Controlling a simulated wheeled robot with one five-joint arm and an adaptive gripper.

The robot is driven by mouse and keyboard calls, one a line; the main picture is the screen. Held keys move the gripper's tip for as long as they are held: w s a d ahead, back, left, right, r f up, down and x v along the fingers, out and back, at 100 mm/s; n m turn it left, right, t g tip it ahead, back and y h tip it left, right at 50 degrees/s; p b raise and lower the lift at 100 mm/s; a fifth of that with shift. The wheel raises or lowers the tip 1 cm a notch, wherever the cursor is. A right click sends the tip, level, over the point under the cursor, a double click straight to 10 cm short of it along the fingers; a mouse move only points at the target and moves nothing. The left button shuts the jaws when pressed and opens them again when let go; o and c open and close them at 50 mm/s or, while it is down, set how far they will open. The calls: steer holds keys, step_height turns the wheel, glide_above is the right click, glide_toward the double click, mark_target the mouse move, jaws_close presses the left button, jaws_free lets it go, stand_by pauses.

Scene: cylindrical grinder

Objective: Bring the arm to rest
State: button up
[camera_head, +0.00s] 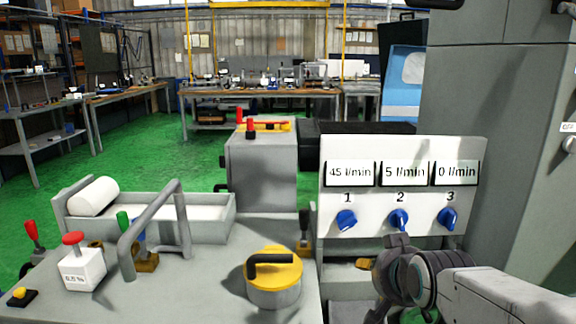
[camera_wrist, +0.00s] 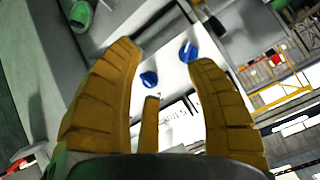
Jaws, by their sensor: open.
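My gripper (camera_wrist: 165,68) is open in the wrist view, its yellow-brown fingers spread with nothing between them. Past the fingertips, one blue knob (camera_wrist: 149,79) shows between the fingers and another blue knob (camera_wrist: 188,51) shows near the right fingertip. In the head view my arm reaches in from the lower right, its wrist in front of the lower part of the white panel (camera_head: 331,246). The fingers are mostly hidden there. The panel carries blue knob 1 (camera_head: 346,220), knob 2 (camera_head: 399,220) and knob 3 (camera_head: 447,217), under displays reading 45, 5 and 0 l/min.
A yellow-topped round part (camera_head: 275,275) with a black handle, a bent grey handle (camera_head: 150,225) and a white box with a red button (camera_head: 80,268) stand on the machine. A tall grey cabinet (camera_head: 490,100) is at right. Green floor (camera_head: 150,150) lies open behind.

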steer(key=s+r+n+g+p, duration=0.2)
steer(key=s+p, duration=0.5)
steer(key=s, duration=0.4)
steer(key=s+r+n+g+p, duration=0.2)
steer(key=s+r+g+p, duration=0.2)
steer(key=s, duration=0.8)
step_height(320, 180, up, 2)
steer(key=p, duration=0.4)
steer(key=shift+n+g, duration=0.3)
steer(key=shift+g, duration=0.1)
